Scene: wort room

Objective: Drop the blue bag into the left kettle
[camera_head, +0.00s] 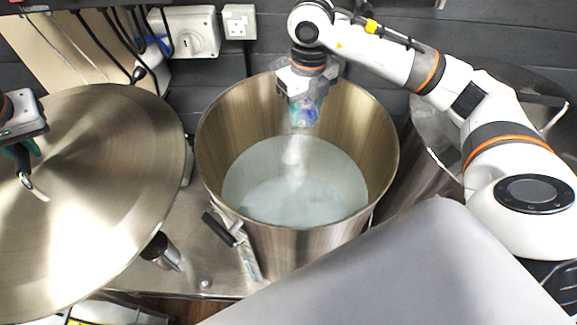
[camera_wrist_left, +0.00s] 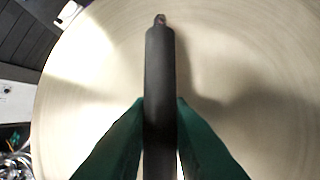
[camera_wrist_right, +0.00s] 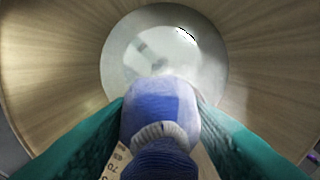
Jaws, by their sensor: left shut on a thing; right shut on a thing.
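The left kettle (camera_head: 298,243) is a wide steel pot standing open in the middle of the head view, with cloudy pale liquid inside. My right gripper (camera_head: 303,98) is above the kettle's opening, shut on the blue bag (camera_head: 304,114). In the right wrist view the blue bag (camera_wrist_right: 160,112) sits between the green fingers, with the liquid below it. My left gripper (camera_head: 22,150) is shut on the black handle (camera_wrist_left: 160,75) of the round steel lid (camera_head: 105,205). The lid is held to the left of the kettle, clear of its opening.
Another steel vessel (camera_head: 422,125) stands at the right, partly hidden behind my right arm. A white socket box (camera_head: 187,33) with hanging cables is on the wall behind. A grey panel (camera_head: 400,275) fills the front right.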

